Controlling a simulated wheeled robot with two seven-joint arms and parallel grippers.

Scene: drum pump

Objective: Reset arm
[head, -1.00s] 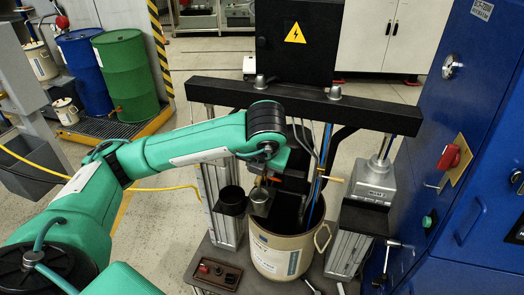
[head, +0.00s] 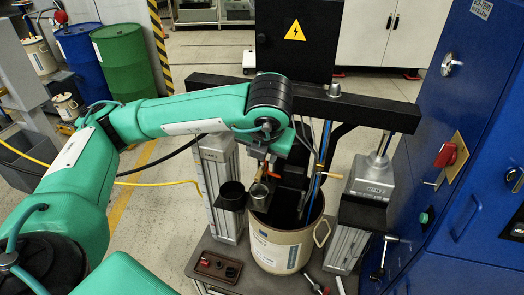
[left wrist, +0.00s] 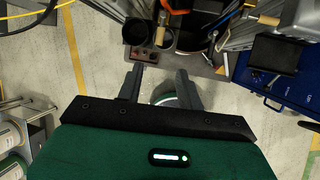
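My left arm reaches in from the left in the head view, over the cream bucket (head: 277,248) of the drum pump. Its gripper is mostly hidden behind the wrist there. In the left wrist view my left gripper (left wrist: 160,84) is open, its two dark fingers apart with nothing held between them. A wooden handle stands in the second cup in the left wrist view (left wrist: 160,36). My right gripper is in neither view.
A black crossbar (head: 370,112) spans two uprights around the bucket. A blue cabinet (head: 450,200) with a red switch (head: 447,155) stands at right. A small control box (head: 217,266) sits on the front platform. Blue (head: 82,60) and green (head: 122,58) drums stand back left.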

